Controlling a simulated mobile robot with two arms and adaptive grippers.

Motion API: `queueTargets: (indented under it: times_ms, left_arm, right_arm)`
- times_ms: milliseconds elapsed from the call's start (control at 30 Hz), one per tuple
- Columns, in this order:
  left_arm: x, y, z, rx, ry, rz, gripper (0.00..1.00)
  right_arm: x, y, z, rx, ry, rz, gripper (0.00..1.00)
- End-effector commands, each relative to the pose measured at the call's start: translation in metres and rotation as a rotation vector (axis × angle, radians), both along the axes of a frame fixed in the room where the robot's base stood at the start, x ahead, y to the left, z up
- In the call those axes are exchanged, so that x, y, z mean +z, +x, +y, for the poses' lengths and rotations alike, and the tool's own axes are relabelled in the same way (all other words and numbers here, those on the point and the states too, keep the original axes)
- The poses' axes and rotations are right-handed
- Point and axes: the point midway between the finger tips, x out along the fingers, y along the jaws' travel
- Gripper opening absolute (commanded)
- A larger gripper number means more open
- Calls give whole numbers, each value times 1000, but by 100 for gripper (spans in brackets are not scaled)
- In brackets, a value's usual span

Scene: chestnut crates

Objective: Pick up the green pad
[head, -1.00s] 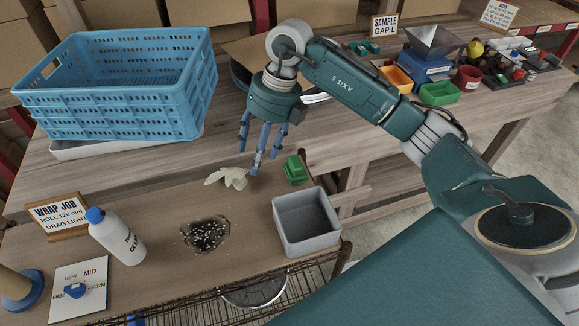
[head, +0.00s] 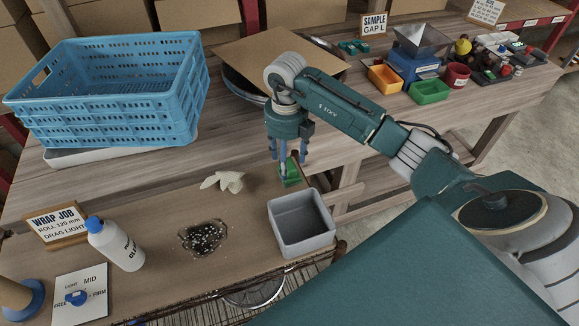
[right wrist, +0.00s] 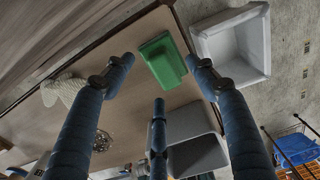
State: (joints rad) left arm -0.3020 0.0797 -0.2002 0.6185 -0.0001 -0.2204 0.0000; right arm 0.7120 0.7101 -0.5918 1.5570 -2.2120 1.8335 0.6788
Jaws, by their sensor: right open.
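The green pad (head: 291,179) lies on the brown work board, near its far right edge, just behind the grey bin. My right gripper (head: 288,163) is over the pad with its fingers pointing down, and they partly cover it in the head view. In the right wrist view the pad (right wrist: 163,61) shows whole, between and beyond the spread fingertips (right wrist: 158,78). The gripper is open and empty; I cannot tell how far the tips are above the board. My left gripper is not in view.
A grey bin (head: 309,245) stands in front of the pad. A crumpled pale glove (head: 227,181) and a dark spill with white bits (head: 203,237) lie to the left. A white bottle (head: 117,246) and a blue crate (head: 110,125) are farther left.

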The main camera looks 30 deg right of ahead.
Motion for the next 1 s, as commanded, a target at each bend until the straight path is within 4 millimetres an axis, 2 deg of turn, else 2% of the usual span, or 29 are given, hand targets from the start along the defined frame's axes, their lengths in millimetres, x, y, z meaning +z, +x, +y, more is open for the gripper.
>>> queueTargets:
  times_ms: [133,367,600,1000]
  left_arm:
    - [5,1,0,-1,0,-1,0]
    - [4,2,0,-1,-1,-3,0]
    - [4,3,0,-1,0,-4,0]
    - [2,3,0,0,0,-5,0]
  right_arm:
    - [-12,-1,0,-1,0,1,57]
    - [-13,0,0,0,0,-1,55]
    - [-13,0,0,0,0,-1,8]
    - [-7,1,0,0,0,-4,8]
